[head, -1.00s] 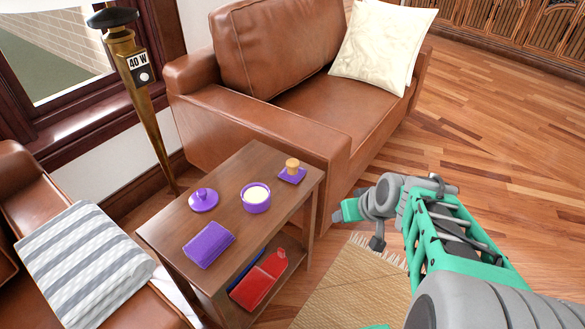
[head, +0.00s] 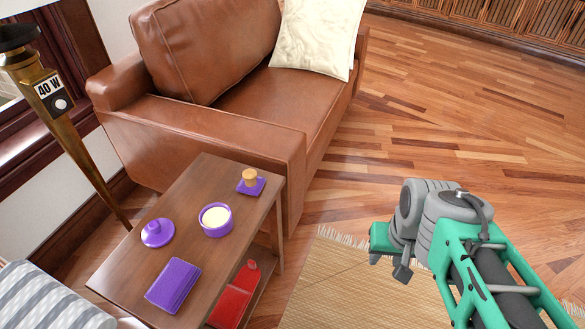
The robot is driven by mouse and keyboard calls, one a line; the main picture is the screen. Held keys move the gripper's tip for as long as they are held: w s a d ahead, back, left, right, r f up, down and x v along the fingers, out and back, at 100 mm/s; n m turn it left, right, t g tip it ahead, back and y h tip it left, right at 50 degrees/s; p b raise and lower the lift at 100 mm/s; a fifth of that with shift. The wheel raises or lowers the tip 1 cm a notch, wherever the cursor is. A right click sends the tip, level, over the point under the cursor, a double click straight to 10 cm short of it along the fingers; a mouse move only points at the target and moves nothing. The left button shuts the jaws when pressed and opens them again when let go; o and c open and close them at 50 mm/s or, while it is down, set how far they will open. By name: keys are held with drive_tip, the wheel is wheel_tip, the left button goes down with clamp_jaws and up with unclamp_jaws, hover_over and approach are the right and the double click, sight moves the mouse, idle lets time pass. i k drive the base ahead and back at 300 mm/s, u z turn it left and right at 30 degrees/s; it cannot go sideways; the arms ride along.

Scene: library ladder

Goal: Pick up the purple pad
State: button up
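A purple rectangular pad (head: 173,285) lies flat on the near end of the brown wooden side table (head: 128,262). A small purple square (head: 258,187) lies at the table's far end with a round wooden-topped piece (head: 249,176) on it. My gripper (head: 388,252) is to the right of the table, over the woven rug and apart from the pad. Only part of its fingers shows, and I cannot tell whether they are open. No object shows in it.
A purple bowl with pale contents (head: 216,220) and a purple lid (head: 157,233) stand on the table. A red item (head: 234,294) is on the lower shelf. A brown leather armchair (head: 215,130) stands behind. A brass lamp (head: 70,130) is at the left. Floor at right is clear.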

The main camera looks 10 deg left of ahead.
sight(251, 184)
drive_tip(key=z, duration=0.05)
drive_tip(key=i, duration=0.35)
drive_tip(key=u, duration=3)
